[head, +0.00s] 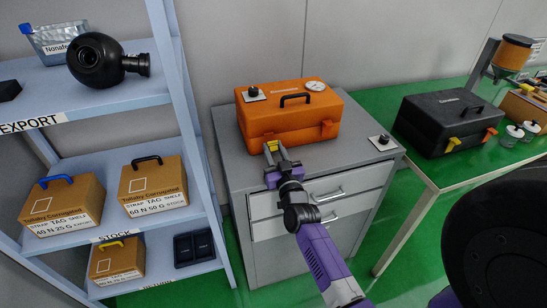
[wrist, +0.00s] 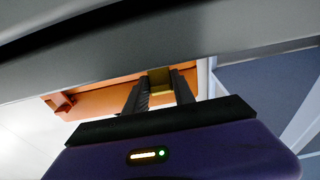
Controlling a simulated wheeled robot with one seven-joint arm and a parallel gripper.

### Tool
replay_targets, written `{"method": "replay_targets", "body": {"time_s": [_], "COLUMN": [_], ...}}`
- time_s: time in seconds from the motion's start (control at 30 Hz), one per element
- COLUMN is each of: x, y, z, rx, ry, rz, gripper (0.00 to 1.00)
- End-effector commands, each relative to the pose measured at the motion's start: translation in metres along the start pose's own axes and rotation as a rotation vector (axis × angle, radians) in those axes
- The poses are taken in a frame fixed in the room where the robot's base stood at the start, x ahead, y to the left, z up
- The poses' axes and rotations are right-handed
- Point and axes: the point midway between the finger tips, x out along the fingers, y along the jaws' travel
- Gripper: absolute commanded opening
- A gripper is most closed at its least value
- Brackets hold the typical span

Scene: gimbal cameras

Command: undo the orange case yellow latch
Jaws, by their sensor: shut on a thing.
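The orange case (head: 284,118) sits closed on top of the grey cabinet (head: 361,161). Its yellow latch (head: 271,146) is on the left part of the case's front face. My gripper (head: 275,152) reaches the front of the case, its two fingers around the yellow latch and shut on it. In the wrist view the yellow latch (wrist: 160,82) shows between the two dark fingers, with the orange case (wrist: 110,92) behind. A second latch (head: 327,129), orange, is on the right of the front face. The fingers hide part of the yellow latch.
A shelf unit (head: 172,80) with cardboard boxes stands close on the left. A black case (head: 447,119) rests on the green-topped table (head: 424,164) at right. A small black button on a plate (head: 382,141) is at the cabinet's right. Free room lies in front of the cabinet drawers.

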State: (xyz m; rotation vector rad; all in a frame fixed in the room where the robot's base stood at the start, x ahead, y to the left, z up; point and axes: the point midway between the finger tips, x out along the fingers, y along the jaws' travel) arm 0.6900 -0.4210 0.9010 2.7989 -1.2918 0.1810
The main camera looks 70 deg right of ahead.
Motion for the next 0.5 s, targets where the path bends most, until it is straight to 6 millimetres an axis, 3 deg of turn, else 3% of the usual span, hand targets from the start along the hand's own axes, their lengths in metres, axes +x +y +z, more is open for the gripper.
{"method": "replay_targets", "body": {"time_s": [0.03,0.5], "x": [-0.0006,-0.0036], "y": [-0.0008,-0.0003], "z": [0.0068,0.0085], "rx": [-0.001,0.000], "ry": [0.016,0.131], "rz": [-0.002,-0.001], "gripper": [0.00,0.00]}}
